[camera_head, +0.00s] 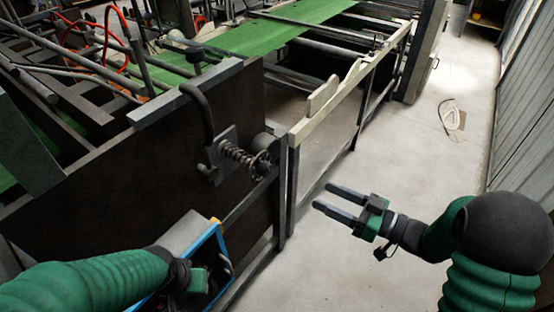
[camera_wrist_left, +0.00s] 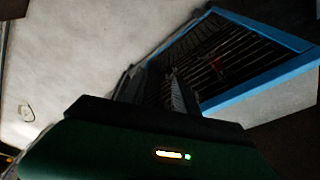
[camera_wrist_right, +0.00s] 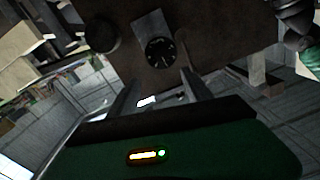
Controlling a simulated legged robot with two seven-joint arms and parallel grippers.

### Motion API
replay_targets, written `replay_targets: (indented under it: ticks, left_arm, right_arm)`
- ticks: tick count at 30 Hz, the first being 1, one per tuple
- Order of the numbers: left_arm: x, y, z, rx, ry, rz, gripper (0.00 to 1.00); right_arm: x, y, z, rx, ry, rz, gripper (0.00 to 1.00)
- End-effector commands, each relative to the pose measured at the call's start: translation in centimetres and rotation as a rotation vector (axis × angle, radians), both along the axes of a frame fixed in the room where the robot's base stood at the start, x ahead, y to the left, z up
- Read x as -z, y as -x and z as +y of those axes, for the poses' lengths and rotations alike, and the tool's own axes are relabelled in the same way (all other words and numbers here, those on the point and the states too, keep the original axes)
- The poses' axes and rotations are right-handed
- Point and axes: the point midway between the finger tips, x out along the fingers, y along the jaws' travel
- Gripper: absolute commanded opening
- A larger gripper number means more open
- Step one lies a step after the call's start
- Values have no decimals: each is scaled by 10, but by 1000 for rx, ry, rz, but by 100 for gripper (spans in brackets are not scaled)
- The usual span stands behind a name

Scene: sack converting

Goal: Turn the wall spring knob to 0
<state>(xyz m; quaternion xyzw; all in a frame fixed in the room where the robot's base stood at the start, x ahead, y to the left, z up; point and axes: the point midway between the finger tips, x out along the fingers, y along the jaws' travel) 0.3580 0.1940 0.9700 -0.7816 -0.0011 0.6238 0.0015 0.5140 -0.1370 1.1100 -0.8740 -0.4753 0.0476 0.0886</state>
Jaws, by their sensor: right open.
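The wall spring knob (camera_head: 262,163) is a dark round disc at the end of a coil spring (camera_head: 238,155), on a grey plate on the brown machine panel. In the right wrist view the knob (camera_wrist_right: 160,51) shows its dark dial face with small pale marks, too small to read. My right gripper (camera_head: 316,197) is open and empty, to the right of and below the knob, apart from it; its fingers (camera_wrist_right: 157,88) show in the right wrist view.
A dark round cylinder (camera_wrist_right: 102,33) sits close beside the knob. A bent dark bar (camera_head: 203,110) hangs above the spring. The blue-framed box (camera_wrist_left: 265,80) is near my left gripper. A pale rail (camera_head: 340,100) runs back from the panel's edge.

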Motion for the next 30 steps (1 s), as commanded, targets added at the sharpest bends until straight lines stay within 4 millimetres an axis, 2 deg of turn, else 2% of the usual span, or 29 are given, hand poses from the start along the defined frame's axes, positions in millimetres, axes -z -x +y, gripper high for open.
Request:
replay_targets:
  ticks: [12,18,23,30]
  left_arm:
    - [-16,0,0,0,0,0,36]
    - [-22,0,0,0,0,-1,36]
    - [-23,0,0,0,0,-1,36]
    - [-22,0,0,0,0,0,36]
  right_arm:
    - [1,-62,87,-2,-1,4,58]
    - [1,-82,120,0,1,2,58]
    - [2,-90,130,2,1,2,58]
    - [3,-91,131,3,1,3,58]
